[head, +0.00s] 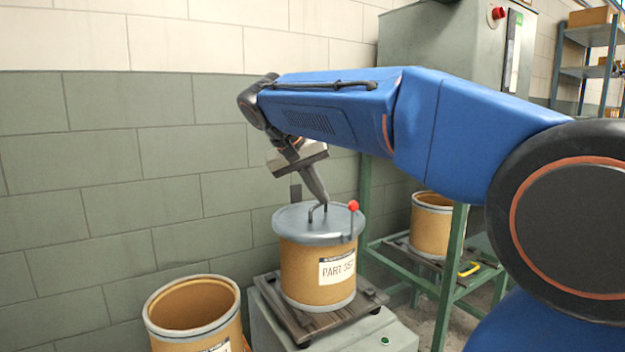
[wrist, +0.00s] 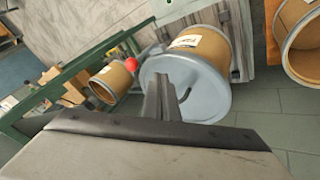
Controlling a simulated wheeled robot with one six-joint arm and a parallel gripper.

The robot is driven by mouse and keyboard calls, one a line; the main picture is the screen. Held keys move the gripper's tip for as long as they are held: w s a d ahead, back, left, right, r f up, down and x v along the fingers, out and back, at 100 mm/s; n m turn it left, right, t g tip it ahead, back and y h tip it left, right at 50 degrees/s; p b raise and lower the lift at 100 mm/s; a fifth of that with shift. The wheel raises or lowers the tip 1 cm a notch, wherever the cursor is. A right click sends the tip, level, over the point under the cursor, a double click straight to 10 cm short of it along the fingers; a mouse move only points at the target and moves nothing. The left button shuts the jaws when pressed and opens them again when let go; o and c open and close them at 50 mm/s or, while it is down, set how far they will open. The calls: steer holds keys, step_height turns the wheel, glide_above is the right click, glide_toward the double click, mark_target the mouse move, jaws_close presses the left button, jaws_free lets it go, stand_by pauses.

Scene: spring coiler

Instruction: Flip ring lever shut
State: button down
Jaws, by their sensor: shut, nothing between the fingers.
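A tan fibre drum (head: 318,272) with a grey lid (head: 300,222) stands upright on a wooden pallet, and its label reads "PART 357". The ring lever with its red ball knob (head: 352,205) is at the right side of the lid rim, the knob above the rim and the grey arm running down the side. The knob also shows in the wrist view (wrist: 131,64), left of the lid (wrist: 185,88). My gripper (head: 321,198) is shut and empty, pointing down over the lid near its bent handle (head: 312,212). I cannot tell whether it touches the handle.
An open empty drum (head: 193,312) stands at the front left. A grey cabinet with a red button (head: 498,13) stands behind. The block wall is close behind the lidded drum.

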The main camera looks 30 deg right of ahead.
steer(key=shift+s+d+f, duration=0.2)
steer(key=shift+s+d, duration=0.05)
steer(key=shift+d, duration=0.45)
steer(key=shift+s+d+f, duration=0.25)
steer(key=shift+s+d, duration=0.05)
steer(key=shift+d, duration=0.35)
steer(key=shift+s+d+f, duration=0.2)
steer(key=shift+s+d, duration=0.05)
steer(key=shift+d, duration=0.45)
steer(key=shift+d, duration=0.15)
steer(key=shift+d+r+y, duration=0.2)
steer(key=shift+d+y, duration=0.5)
steer(key=shift+d, duration=0.15)
steer(key=shift+d+r+y, duration=0.15)
steer(key=shift+d+y, duration=0.55)
steer(key=shift+d, duration=0.1)
steer(key=d+f+y, duration=0.4)
steer(key=d+y, duration=0.2)
steer(key=d, duration=0.3)
steer(key=shift+d+m, duration=0.3)
steer(key=shift+a, duration=0.15)
